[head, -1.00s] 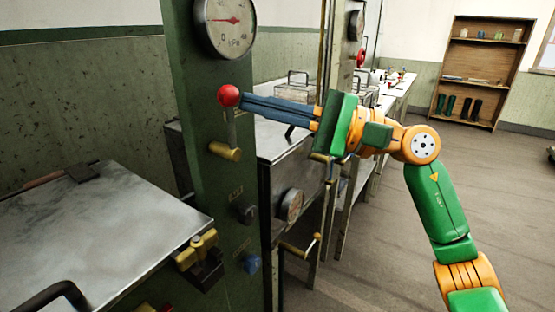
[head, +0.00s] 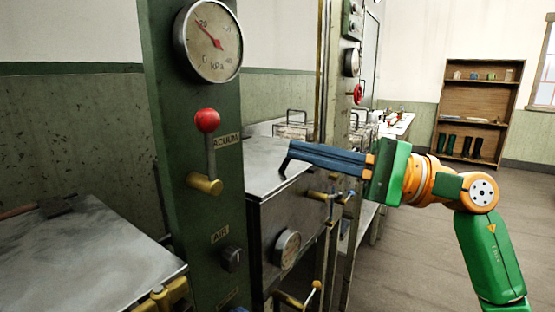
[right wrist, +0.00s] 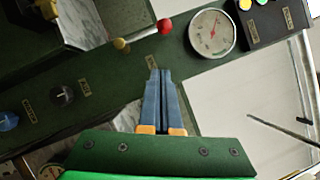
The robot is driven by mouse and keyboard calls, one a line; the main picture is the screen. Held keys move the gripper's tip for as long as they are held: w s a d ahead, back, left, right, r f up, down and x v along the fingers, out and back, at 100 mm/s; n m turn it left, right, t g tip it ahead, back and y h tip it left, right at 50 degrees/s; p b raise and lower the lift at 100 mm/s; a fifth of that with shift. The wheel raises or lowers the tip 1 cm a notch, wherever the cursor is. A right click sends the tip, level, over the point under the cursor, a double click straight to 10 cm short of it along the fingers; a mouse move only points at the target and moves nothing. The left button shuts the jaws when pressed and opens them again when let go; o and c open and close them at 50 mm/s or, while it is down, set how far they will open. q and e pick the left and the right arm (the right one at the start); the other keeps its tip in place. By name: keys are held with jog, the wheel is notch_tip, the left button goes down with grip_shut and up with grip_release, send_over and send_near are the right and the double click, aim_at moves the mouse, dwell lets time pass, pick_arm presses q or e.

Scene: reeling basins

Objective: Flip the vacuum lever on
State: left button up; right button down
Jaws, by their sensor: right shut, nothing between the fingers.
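The vacuum lever has a red ball knob (head: 207,120) on a grey stem that stands upright from a brass pivot (head: 205,184), on the green panel (head: 165,150) beside the word VACUUM. The red knob also shows in the right wrist view (right wrist: 164,26), beyond the fingertips. The kPa gauge (head: 208,41) above it has its red needle pointing to the upper left. My right gripper (head: 290,153) is shut and empty, to the right of the lever and apart from it. Its blue fingers show pressed together in the right wrist view (right wrist: 160,72). My left gripper is not in view.
A dark knob (head: 231,259) sits lower on the panel. A metal-topped basin (head: 275,165) with another gauge (head: 287,249) stands behind my gripper. Another metal top (head: 80,245) lies at the lower left. Open floor and a shelf (head: 478,100) are at the right.

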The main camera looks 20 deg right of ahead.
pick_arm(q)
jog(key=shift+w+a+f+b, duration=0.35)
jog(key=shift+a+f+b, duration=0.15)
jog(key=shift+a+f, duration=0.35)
pick_arm(e)
jog(key=v, duration=0.4)
jog(key=shift+s+d, duration=0.15)
jog(key=shift+s, duration=0.15)
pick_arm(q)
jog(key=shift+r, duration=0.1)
pick_arm(e)
jog(key=shift+f, duration=0.1)
